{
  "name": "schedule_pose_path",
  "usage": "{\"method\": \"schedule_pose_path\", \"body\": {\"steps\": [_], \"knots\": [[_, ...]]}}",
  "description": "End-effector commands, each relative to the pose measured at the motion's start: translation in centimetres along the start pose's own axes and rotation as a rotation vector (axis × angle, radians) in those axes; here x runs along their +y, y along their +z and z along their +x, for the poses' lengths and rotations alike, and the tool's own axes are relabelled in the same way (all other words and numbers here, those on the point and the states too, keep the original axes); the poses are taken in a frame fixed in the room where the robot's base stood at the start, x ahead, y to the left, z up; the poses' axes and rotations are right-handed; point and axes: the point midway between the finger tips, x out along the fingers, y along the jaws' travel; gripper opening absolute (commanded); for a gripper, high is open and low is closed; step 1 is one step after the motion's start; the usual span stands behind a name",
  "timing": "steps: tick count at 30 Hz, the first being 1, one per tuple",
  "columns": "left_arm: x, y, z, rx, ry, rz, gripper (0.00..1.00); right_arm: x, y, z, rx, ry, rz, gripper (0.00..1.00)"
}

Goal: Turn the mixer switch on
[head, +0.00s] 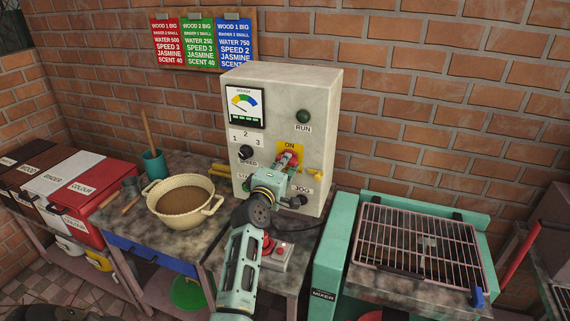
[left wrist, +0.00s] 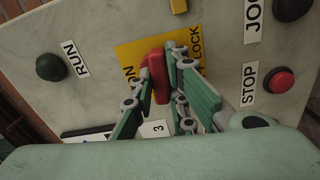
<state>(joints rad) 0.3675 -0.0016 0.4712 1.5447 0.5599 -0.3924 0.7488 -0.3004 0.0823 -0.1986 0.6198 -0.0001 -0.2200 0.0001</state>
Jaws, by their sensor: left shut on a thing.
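The control box (head: 325,105) stands against the brick wall with a dial and several knobs. On its front is a yellow plate (head: 298,148) marked ON, with a red switch handle (head: 285,160) on it. In the left wrist view the red handle (left wrist: 158,75) stands out from the yellow plate (left wrist: 130,55), between the ON and LOCK words. My left gripper (head: 287,164) is at the switch, its fingers (left wrist: 160,85) closed around the red handle. The fingers hide part of the handle and plate, and I cannot tell its exact setting. My right gripper is not in view.
A green RUN light (head: 303,116) is above the plate; a red STOP button (left wrist: 279,82) and JOG knob (left wrist: 291,8) are near it. A cream bowl (head: 180,204) sits on the left bench. The teal mixer (head: 333,270) with a grille (head: 425,245) stands at right.

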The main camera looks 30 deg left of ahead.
Motion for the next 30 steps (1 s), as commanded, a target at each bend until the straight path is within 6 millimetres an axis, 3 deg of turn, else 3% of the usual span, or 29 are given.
{"method": "schedule_pose_path", "body": {"steps": [30], "knots": [[-0.1,0.0,0.0,-0.003,-0.003,0.944,0.0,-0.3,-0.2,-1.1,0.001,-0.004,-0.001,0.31]]}}
